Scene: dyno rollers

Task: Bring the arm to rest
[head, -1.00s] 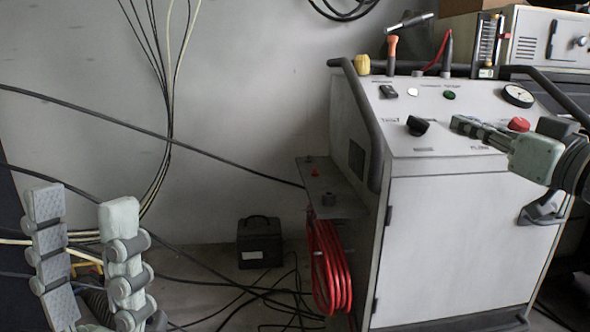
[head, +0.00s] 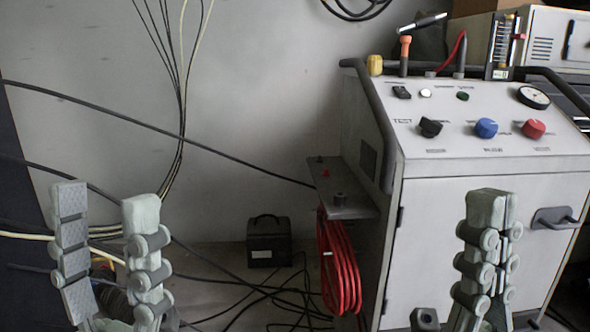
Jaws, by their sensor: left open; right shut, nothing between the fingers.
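My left gripper (head: 106,232) stands at the lower left with its two fingers pointing up and spread apart. It is open and empty. My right gripper (head: 489,212) stands at the lower right with its fingers pointing up and pressed together. It is shut with nothing between the fingers. It shows in front of the white front face of the control cabinet (head: 430,235), below the sloped panel, and hides part of that face. I cannot tell how far it is from the cabinet.
The panel carries a black knob (head: 430,128), a blue knob (head: 486,128), a red knob (head: 533,129) and a gauge (head: 533,97). A side shelf (head: 345,205) has coiled red hose (head: 338,265) below it. A black box (head: 268,241) and loose cables lie on the floor.

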